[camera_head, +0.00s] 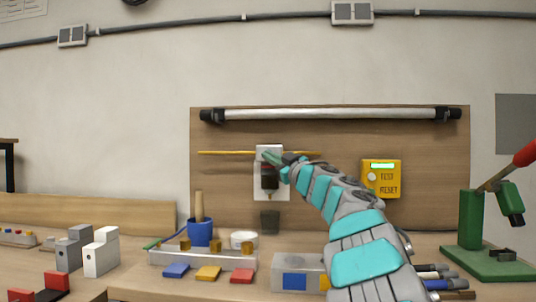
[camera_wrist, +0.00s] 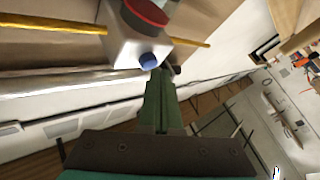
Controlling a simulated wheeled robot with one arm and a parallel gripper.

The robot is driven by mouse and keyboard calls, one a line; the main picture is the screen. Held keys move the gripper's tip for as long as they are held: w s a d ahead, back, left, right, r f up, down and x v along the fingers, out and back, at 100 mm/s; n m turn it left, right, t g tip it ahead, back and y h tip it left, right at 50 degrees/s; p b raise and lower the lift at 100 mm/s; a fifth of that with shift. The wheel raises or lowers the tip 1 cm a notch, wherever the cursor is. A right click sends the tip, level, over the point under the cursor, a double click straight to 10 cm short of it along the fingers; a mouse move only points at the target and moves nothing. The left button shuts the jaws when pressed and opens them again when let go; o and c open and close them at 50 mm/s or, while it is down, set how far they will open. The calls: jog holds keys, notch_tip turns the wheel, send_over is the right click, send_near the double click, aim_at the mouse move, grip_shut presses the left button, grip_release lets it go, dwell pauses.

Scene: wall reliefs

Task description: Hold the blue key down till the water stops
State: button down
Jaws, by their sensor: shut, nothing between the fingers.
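A white dispenser box (camera_head: 270,152) is on the wooden board, with a dark and red part below its top and a dark cup (camera_head: 270,221) beneath. In the wrist view the white box (camera_wrist: 122,48) shows close, with a red disc (camera_wrist: 147,12) and a small round blue key (camera_wrist: 148,61). My gripper (camera_wrist: 162,76) is shut and empty, its tips right beside the blue key; I cannot tell whether they touch it. In the head view my gripper (camera_head: 275,158) is at the box's front and hides the key. No water stream is discernible.
A yellow rod (camera_head: 225,153) runs sideways at the box. A yellow test/reset box (camera_head: 381,179) is to the right. On the bench stand a blue pot (camera_head: 200,232), a tray with coloured keys (camera_head: 205,258) and a green lever press (camera_head: 473,222).

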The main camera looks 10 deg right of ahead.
jog(key=shift+w+d, duration=0.15)
jog(key=shift+w, duration=0.25)
dwell(2.2)
jog(key=shift+s, duration=0.15)
dwell(1.1)
jog(key=shift+s+a, duration=0.3)
jog(key=shift+s, duration=0.4)
jog(key=s, duration=0.1)
jog(key=s+a, duration=0.1)
jog(key=s, duration=0.2)
jog(key=shift+s+a, duration=0.25)
jog(key=shift+s, duration=0.1)
